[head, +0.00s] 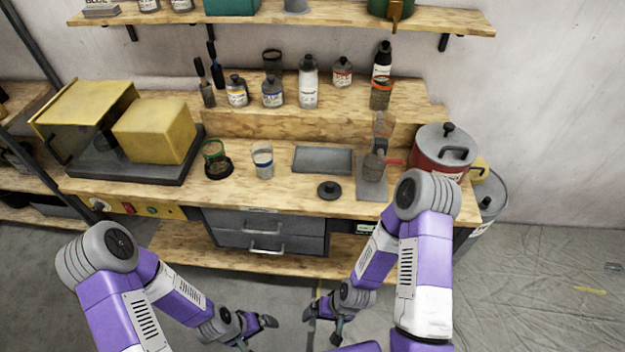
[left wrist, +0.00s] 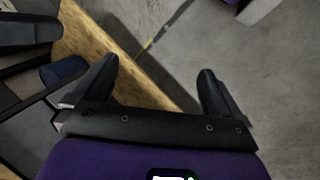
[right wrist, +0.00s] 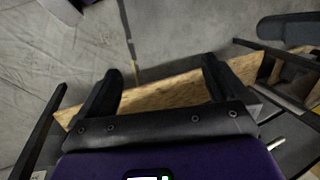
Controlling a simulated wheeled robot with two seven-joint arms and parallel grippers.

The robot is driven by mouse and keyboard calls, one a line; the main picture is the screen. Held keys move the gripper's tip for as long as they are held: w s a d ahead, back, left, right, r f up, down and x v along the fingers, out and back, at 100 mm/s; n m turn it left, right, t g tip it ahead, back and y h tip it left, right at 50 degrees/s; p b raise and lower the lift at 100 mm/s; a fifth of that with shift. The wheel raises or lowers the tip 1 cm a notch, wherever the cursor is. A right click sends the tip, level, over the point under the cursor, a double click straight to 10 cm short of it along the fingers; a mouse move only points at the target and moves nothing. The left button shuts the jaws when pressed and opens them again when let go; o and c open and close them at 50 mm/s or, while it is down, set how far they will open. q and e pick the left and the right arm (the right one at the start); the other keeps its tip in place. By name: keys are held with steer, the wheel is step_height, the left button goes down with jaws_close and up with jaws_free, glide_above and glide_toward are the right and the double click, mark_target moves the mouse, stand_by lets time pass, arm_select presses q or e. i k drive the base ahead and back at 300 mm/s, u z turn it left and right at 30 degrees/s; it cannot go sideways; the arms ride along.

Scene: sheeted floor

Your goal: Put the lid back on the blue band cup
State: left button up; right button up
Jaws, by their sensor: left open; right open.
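The blue band cup (head: 263,161) is a clear cup with a blue band, standing uncovered on the workbench. A round black lid with a knob (head: 329,190) lies on the bench to its right, near the front edge. My left gripper (head: 256,332) is open and empty, low in front of the bench and below its top. My right gripper (head: 322,325) is also open and empty, low in front of the bench. Both are well away from cup and lid. The left wrist view (left wrist: 157,70) and right wrist view (right wrist: 160,68) show spread fingers over floor and a wooden edge.
A green-rimmed cup (head: 214,158) stands left of the blue band cup. A grey tray (head: 323,159) lies behind the lid. A dispenser stand (head: 372,187) and red canister (head: 444,150) are to the right. A yellow box machine (head: 153,130) fills the left; bottles line the riser.

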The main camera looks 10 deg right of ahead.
mark_target(262, 152)
steer(key=u, duration=2.5)
steer(key=k, duration=1.2)
steer(key=z, duration=1.45)
steer(key=i, duration=0.5)
